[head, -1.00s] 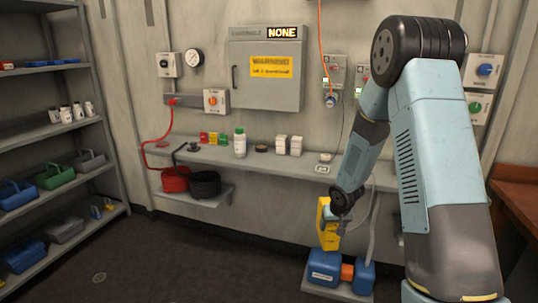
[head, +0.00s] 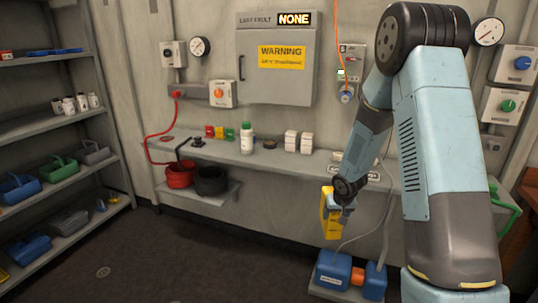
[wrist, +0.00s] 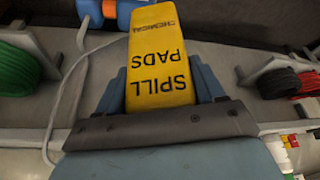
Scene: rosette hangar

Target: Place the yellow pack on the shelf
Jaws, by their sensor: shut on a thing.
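The yellow pack (head: 330,222) is held in my gripper (head: 338,203), in front of and below the long wall shelf (head: 228,154). In the wrist view the pack (wrist: 160,60) reads "SPILL PADS", with smaller lettering near its far end. The blue fingers of my gripper (wrist: 160,88) are shut on either side of it. The pack hangs clear of the wall shelf and above a blue-and-orange object (head: 340,271). A multi-level grey rack (head: 60,118) stands at the left. The pictures do not settle which shelf is meant.
The wall shelf bears a white bottle with a green cap (head: 247,138), white boxes (head: 291,140) and coloured blocks (head: 219,132). A lower ledge (head: 205,197) holds red and black coils. The rack holds blue and green bins. The dark floor (head: 150,255) between is clear.

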